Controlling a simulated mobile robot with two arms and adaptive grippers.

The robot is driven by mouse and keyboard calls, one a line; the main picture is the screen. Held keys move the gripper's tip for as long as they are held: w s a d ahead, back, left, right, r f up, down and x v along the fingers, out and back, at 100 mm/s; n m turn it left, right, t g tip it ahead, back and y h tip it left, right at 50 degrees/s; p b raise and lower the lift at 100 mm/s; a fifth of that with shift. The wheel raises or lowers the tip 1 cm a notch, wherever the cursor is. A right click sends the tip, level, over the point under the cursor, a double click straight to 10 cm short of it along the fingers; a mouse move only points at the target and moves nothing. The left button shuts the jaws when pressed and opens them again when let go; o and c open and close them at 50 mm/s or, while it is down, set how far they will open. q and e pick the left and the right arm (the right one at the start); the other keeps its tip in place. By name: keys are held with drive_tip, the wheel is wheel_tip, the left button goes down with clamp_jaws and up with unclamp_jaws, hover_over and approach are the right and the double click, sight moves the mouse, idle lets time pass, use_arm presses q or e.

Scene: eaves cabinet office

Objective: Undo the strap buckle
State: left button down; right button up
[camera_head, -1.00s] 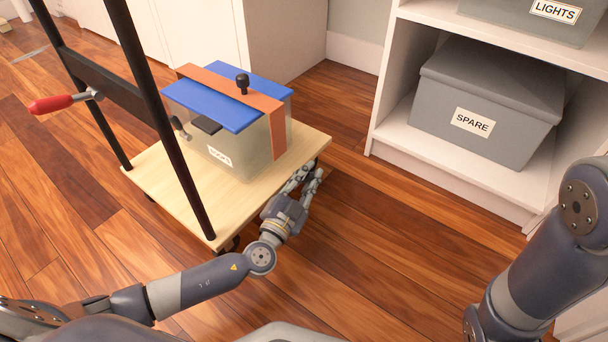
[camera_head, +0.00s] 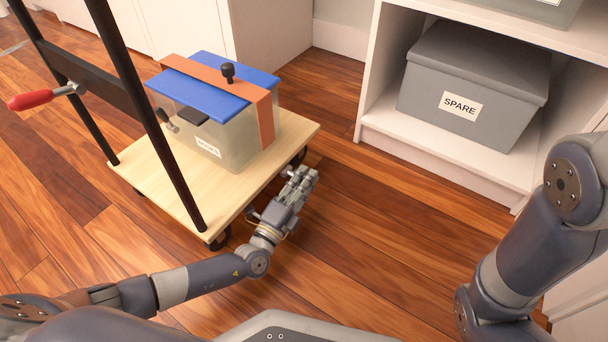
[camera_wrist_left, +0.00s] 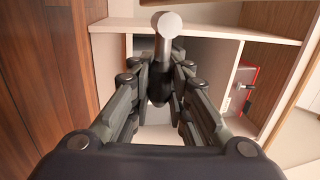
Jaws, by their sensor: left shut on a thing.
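A clear box (camera_head: 236,145) with a blue lid (camera_head: 205,95) stands on a wooden trolley. An orange strap (camera_head: 265,118) runs over the lid and down the box's side. A black knob (camera_head: 228,72) stands upright on the strap; a dark tab (camera_head: 195,116) and another knob (camera_head: 168,119) are at the box's front. I cannot tell which part is the buckle. My left gripper (camera_head: 303,177) is beside the trolley, apart from the strap. In the left wrist view its fingers (camera_wrist_left: 161,85) are shut on a grey rod (camera_wrist_left: 166,40) with a dark lower part. My right gripper is out of view.
The trolley deck (camera_head: 160,190) has black uprights (camera_head: 150,110) and a red-handled lever (camera_head: 32,99) on its left. A white shelf (camera_head: 400,130) holds a grey box (camera_head: 470,85) labelled SPARE. Wooden floor (camera_head: 350,235) lies clear between trolley and shelf.

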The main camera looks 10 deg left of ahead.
use_arm(q)
drive_tip(key=shift+s+f+m+h, duration=0.15)
drive_tip(key=shift+f+m, duration=0.2)
drive_tip(key=shift+m, duration=0.3)
drive_tip(key=shift+f+m+h, duration=0.15)
drive_tip(key=shift+f+m, duration=0.15)
drive_tip(key=shift+m, duration=0.35)
drive_tip(key=shift+f, duration=0.1)
drive_tip(key=c, duration=1.5)
unclamp_jaws()
drive_tip(key=v, duration=1.2)
drive_tip(key=shift+r, duration=0.25)
